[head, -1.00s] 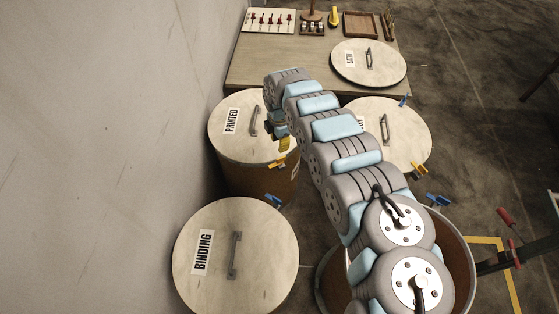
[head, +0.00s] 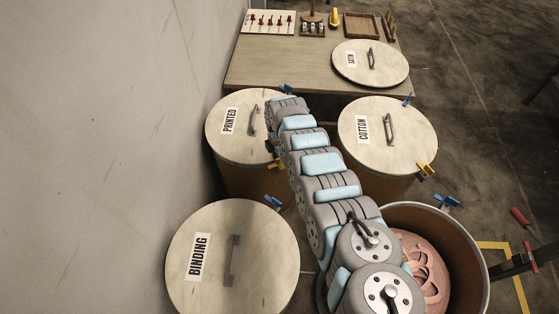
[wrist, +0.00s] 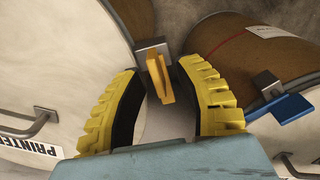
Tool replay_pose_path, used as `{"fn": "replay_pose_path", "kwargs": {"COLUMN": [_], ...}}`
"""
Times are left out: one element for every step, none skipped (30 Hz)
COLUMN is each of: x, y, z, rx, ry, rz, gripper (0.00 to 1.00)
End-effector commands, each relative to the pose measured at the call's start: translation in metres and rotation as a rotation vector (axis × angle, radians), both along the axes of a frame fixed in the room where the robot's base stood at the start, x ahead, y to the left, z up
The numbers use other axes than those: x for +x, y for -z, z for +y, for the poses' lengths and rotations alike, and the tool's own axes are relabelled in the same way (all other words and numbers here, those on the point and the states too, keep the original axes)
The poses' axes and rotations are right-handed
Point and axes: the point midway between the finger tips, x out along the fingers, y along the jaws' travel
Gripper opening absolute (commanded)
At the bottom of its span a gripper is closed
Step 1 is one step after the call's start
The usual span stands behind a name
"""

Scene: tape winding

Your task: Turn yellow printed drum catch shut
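The printed drum (head: 239,176) stands at the left with its round pale lid (head: 232,146) on, and part of the lid and its label (wrist: 36,146) show in the wrist view. Its yellow catch (wrist: 158,78) hangs from a grey block at the lid's edge in the wrist view; a bit of yellow (head: 274,163) shows beside my arm in the head view. My gripper (wrist: 162,76) is open, with its yellow-backed fingers on either side of the catch and a visible gap at each side. In the head view my arm mostly hides the gripper.
The binding drum's lid (head: 215,265) is in front, the cotton drum's lid (head: 405,140) to the right. An open drum (head: 455,245) stands at the lower right. Blue catches (head: 273,202) and (wrist: 290,107) stick out nearby. The table (head: 280,70) is behind, the wall at left.

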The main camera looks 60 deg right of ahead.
Motion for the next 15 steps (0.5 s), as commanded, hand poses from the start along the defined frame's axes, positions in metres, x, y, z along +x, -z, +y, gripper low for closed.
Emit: {"fn": "replay_pose_path", "kwargs": {"x": [0.0004, 0.0004, 0.0004, 0.0004, 0.0004, 0.0005, 0.0005, 0.0005, 0.0006, 0.0006, 0.0006, 0.0006, 0.0006, 0.0005, 0.0006], "y": [-0.0001, -0.0002, -0.0004, -0.0005, -0.0005, -0.0006, -0.0006, -0.0006, -0.0007, -0.0006, -0.0006, -0.0006, -0.0006, -0.0006, -0.0006], "z": [0.0000, 0.0000, 0.0000, -0.0001, -0.0001, 0.0000, 0.0000, 0.0000, -0.0001, -0.0001, -0.0001, -0.0001, -0.0001, 0.0000, -0.0001], "rx": [-0.001, -0.001, 0.000, -0.001, -0.001, -0.001, -0.001, -0.001, -0.001, -0.001, -0.001, -0.001, -0.001, -0.001, -0.001], "ry": [0.000, 0.000, 0.000, 0.000, 0.000, 0.000, 0.000, 0.000, 0.000, 0.000, 0.000, 0.000, 0.000, 0.000, 0.000], "rz": [-0.001, -0.001, 0.000, -0.001, -0.001, -0.001, -0.001, -0.001, -0.001, -0.001, -0.001, -0.001, -0.001, -0.001, -0.001], "gripper": [0.35, 0.35, 0.35, 0.35, 0.35, 0.35, 0.30, 0.21, 0.10, 0.01, 0.00, 0.00, 0.00, 0.00, 0.00]}}
